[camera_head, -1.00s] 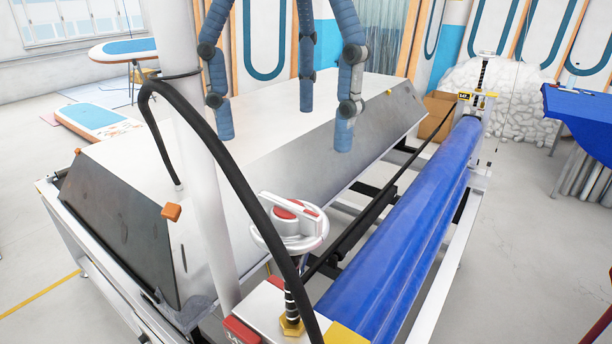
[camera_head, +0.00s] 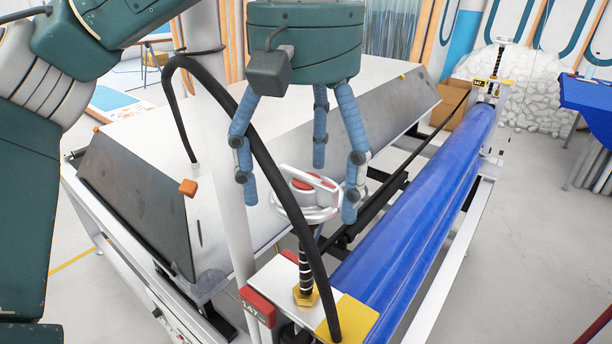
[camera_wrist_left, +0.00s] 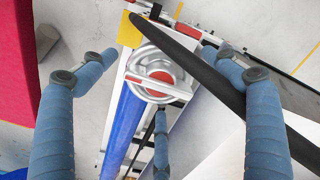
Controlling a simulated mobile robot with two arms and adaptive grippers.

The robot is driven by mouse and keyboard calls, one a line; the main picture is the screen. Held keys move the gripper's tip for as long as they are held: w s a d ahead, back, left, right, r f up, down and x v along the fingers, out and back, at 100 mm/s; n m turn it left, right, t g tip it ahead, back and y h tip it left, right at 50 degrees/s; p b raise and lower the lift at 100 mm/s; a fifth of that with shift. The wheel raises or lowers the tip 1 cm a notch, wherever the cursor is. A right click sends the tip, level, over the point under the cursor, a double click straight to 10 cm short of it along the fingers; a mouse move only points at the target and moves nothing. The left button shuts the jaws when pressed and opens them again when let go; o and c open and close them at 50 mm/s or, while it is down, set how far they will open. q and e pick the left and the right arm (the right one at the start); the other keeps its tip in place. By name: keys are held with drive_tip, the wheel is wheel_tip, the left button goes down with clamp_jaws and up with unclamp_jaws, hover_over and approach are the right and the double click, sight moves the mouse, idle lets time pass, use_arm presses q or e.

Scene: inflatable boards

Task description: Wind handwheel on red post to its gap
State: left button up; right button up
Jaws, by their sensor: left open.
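The handwheel (camera_head: 312,207) is a silvery-white round wheel with a raised bar and red patches. It sits on a dark threaded spindle (camera_head: 306,262) with a brass nut, above the near post with a red block (camera_head: 257,306). My left gripper (camera_head: 303,190) is open, its three blue fingers pointing down and spread around the handwheel; I cannot tell whether any finger touches it. In the left wrist view the handwheel (camera_wrist_left: 156,82) lies between the spread fingers of the left gripper (camera_wrist_left: 158,75). The gap under the wheel is hard to read. My right gripper is not in view.
A blue roll (camera_head: 420,220) runs back to a far post with a yellow label (camera_head: 480,83). A white-topped bench (camera_head: 165,140) stands left.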

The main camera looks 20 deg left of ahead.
use_arm(q)
drive_tip(key=shift+w, duration=0.1)
drive_tip(key=shift+c, duration=0.5)
drive_tip(key=c, duration=0.9)
drive_tip(key=shift+c, duration=0.7)
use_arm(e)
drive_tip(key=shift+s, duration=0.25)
use_arm(q)
drive_tip(key=shift+n, duration=0.3)
